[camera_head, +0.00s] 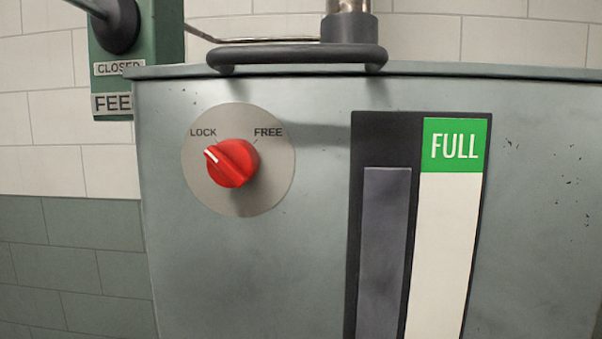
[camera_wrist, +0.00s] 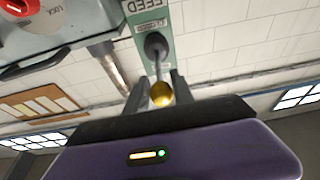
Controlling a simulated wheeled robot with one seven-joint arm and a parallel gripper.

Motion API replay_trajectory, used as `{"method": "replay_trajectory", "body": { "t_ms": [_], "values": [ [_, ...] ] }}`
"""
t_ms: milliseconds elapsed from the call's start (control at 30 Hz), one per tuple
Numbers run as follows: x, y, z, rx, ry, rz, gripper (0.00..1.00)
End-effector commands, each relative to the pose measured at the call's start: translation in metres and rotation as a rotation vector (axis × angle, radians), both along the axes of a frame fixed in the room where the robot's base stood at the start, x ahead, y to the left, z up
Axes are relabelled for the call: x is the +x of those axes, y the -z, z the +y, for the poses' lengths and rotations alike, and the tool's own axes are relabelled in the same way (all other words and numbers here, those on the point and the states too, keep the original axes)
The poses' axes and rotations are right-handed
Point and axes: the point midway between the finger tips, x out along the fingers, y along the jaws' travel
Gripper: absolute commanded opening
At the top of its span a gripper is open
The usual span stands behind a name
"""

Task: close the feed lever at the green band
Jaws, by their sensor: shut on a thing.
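The feed lever's dark pivot (camera_head: 116,24) sits on a green panel (camera_head: 108,60) labelled CLOSED and FEED at the upper left; its arm runs out of the picture up-left. In the wrist view the lever ends in a yellow ball knob (camera_wrist: 161,94). My gripper (camera_wrist: 158,92) is shut on that knob, a finger on each side; the gripper is outside the head view. The gauge (camera_head: 357,140) has a white strip with a green band (camera_head: 455,145) marked FULL. The grey-blue column (camera_head: 384,250) beside it tops out near the band's lower edge.
A red knob (camera_head: 231,163) on the grey cabinet (camera_head: 300,270) has its white mark toward LOCK. A dark handle bar (camera_head: 297,56) runs along the cabinet's top edge. A metal post (camera_head: 348,6) and thin rod stand behind it. Tiled wall lies beyond.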

Motion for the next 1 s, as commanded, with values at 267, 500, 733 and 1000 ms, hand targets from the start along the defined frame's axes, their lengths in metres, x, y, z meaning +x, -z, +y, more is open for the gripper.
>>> {"method": "replay_trajectory", "body": {
  "t_ms": [267, 500, 733, 1000],
  "values": [
    [0.002, 0.029, 0.000, -0.002, 0.003, 0.007, 0.00],
    [0.001, 0.047, 0.000, 0.000, 0.001, 0.003, 0.00],
    [-0.001, 0.051, 0.000, 0.000, -0.001, 0.000, 0.50],
    [0.000, 0.051, 0.000, 0.000, 0.000, 0.000, 0.55]
  ]
}}
